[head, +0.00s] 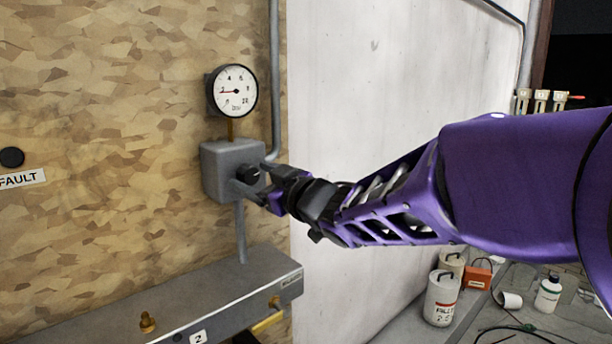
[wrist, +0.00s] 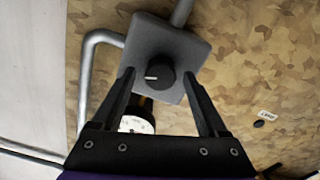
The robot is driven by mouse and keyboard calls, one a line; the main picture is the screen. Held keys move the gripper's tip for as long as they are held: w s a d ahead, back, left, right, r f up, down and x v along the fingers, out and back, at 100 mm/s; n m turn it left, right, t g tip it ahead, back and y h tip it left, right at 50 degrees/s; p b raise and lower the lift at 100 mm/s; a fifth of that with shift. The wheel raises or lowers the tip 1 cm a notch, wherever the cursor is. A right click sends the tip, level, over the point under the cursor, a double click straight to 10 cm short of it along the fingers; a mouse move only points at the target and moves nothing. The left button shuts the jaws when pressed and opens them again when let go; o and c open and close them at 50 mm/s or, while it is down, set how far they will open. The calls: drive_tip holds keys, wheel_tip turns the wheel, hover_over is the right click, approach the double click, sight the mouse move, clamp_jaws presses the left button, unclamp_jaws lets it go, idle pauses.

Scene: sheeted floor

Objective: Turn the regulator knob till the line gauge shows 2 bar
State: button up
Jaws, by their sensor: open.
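The round white line gauge (head: 232,91) is above the grey regulator box (head: 222,170). Its red needle points left, close to the 2 mark; the exact reading is too small to tell. The dark regulator knob (head: 249,174) is on the front of the box, partly behind my gripper (head: 254,180). In the wrist view the knob (wrist: 160,76) lies between the spread fingertips of my gripper (wrist: 158,72), with a gap on both sides. A white line on the knob points left. The gauge (wrist: 136,121) shows between the fingers, partly hidden by the gripper body.
A grey pipe (head: 274,80) runs down beside the box. Below is a grey ledge (head: 190,290) with a brass fitting and a plate marked 2. A black button (head: 12,157) with a FAULT label is at left. Canisters (head: 441,298) and a bottle (head: 548,293) stand lower right.

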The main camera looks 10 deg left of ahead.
clamp_jaws()
drive_tip(key=shift+r+m+p, duration=0.25)
drive_tip(key=shift+m+p, duration=0.95)
drive_tip(key=shift+p, duration=0.05)
drive_tip(key=shift+f+m+p, duration=0.25)
drive_tip(key=shift+m+p, duration=0.05)
drive_tip(key=shift+m, duration=0.3)
unclamp_jaws()
